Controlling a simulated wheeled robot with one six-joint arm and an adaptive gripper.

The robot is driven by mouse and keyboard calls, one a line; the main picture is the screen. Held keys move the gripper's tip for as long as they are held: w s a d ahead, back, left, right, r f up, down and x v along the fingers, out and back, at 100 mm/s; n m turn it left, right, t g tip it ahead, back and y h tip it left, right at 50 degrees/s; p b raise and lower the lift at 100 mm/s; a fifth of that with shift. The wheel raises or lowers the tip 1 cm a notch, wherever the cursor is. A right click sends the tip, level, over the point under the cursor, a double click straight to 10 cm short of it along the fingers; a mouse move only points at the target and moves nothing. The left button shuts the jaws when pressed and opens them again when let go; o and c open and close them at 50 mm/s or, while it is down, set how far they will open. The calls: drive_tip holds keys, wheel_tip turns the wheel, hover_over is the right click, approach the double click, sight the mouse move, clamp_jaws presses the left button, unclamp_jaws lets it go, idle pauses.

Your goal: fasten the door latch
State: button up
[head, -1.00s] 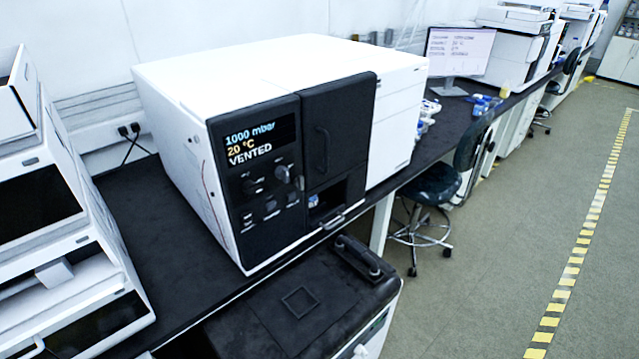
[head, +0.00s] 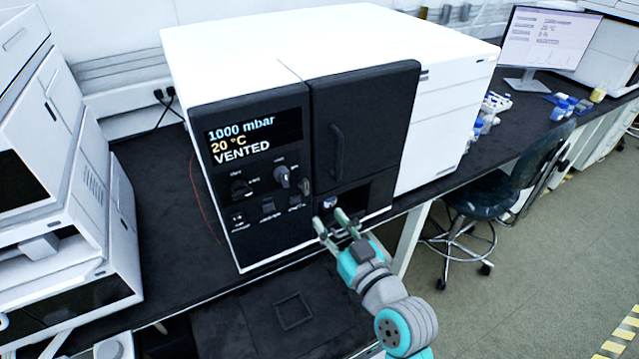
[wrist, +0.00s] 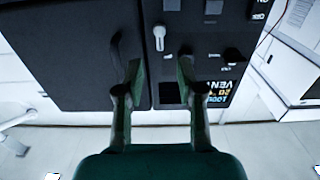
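The instrument's dark door (head: 365,125) looks closed, with a vertical handle (head: 336,152) near its left edge. A small latch lever (head: 305,187) sits on the panel side of the door seam. In the wrist view the pale latch lever (wrist: 159,36) stands upright beside the seam, not across the door (wrist: 70,70). My gripper (head: 331,222) is open and empty, in front of the instrument below the latch. In the wrist view my gripper (wrist: 159,63) has its fingers apart, with the latch lever showing between and beyond the tips.
The black control panel (head: 214,185) has knobs, buttons and a display (head: 255,133) reading 1000 mbar, 20 °C, VENTED. A dark recess (head: 362,196) lies below the door. White equipment (head: 70,170) stands at left. A chair (head: 505,190) stands at right.

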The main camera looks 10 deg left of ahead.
sight(307, 190)
drive_tip(key=x, duration=1)
drive_tip(key=shift+w+a, duration=0.25)
drive_tip(key=shift+w, duration=0.05)
drive_tip(key=shift+c, duration=0.2)
clamp_jaws()
